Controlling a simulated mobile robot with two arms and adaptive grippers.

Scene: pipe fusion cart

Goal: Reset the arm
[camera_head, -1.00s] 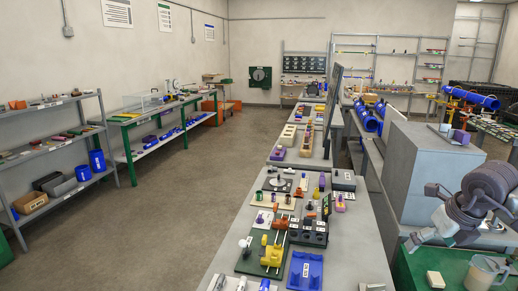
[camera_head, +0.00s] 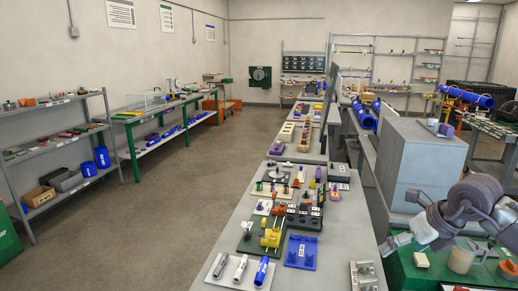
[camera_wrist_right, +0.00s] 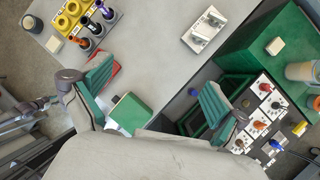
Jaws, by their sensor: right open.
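My right arm is at the lower right of the head view. Its gripper (camera_head: 406,222) hangs beside the grey cabinet, above the green-topped surface. In the right wrist view the gripper (camera_wrist_right: 155,100) has its two green-padded fingers spread wide apart, with nothing held between them. A grey table surface and a small green block (camera_wrist_right: 128,113) show beyond and between the fingers. My left gripper is not in view.
The grey cabinet (camera_head: 425,165) stands close to my right arm. A clear jug (camera_head: 463,256) and a pale block (camera_head: 421,260) are on the green surface below it. The long table (camera_head: 345,225) carries a blue tray (camera_head: 301,252) and several fittings. The floor aisle at left is clear.

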